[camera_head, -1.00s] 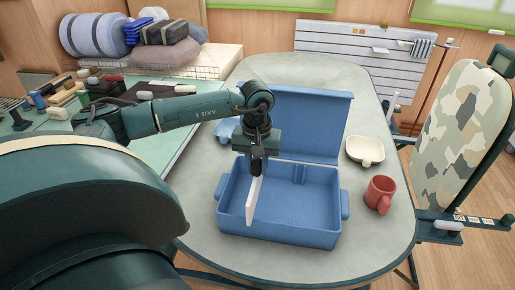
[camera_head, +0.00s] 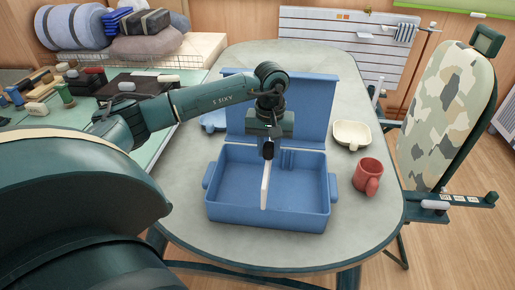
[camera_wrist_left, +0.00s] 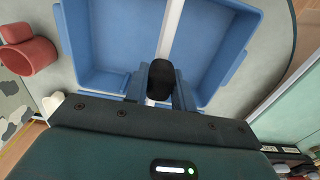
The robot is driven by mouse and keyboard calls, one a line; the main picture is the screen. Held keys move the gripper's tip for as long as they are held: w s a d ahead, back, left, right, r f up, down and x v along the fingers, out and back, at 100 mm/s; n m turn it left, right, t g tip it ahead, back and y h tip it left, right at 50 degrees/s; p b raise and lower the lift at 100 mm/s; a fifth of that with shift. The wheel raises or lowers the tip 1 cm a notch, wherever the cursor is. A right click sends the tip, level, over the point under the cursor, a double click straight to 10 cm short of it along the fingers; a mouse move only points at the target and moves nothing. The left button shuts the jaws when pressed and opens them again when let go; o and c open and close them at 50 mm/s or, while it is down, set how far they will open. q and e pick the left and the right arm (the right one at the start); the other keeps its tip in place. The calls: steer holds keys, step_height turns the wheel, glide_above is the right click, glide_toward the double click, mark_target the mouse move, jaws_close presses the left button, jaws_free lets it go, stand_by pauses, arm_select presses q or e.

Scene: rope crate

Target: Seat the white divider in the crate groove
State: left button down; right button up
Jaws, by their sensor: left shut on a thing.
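The blue crate (camera_head: 230,214) stands open on the grey oval table, with its lid (camera_head: 300,100) raised at the back. My left gripper (camera_head: 267,152) is over the crate near its back wall and is shut on the white divider (camera_head: 265,186). The divider is upright and runs from back to front across the middle of the crate. In the left wrist view the divider (camera_wrist_left: 172,28) passes under my left gripper (camera_wrist_left: 160,80), between the crate's walls (camera_wrist_left: 238,40). Whether its lower edge sits in a groove cannot be seen. My right gripper is not in view.
A red mug (camera_head: 367,177) and a cream bowl (camera_head: 351,135) stand right of the crate. A green side table with tools is at the left. The table's front is clear.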

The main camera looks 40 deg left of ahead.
arm_select(q)
steer(key=shift+w+d+b, duration=0.3)
steer(key=shift+w+d, duration=0.65)
steer(key=shift+w, duration=0.15)
steer(key=shift+w+d+b, duration=0.25)
steer(key=shift+w+d, duration=0.65)
steer(key=shift+w, duration=0.2)
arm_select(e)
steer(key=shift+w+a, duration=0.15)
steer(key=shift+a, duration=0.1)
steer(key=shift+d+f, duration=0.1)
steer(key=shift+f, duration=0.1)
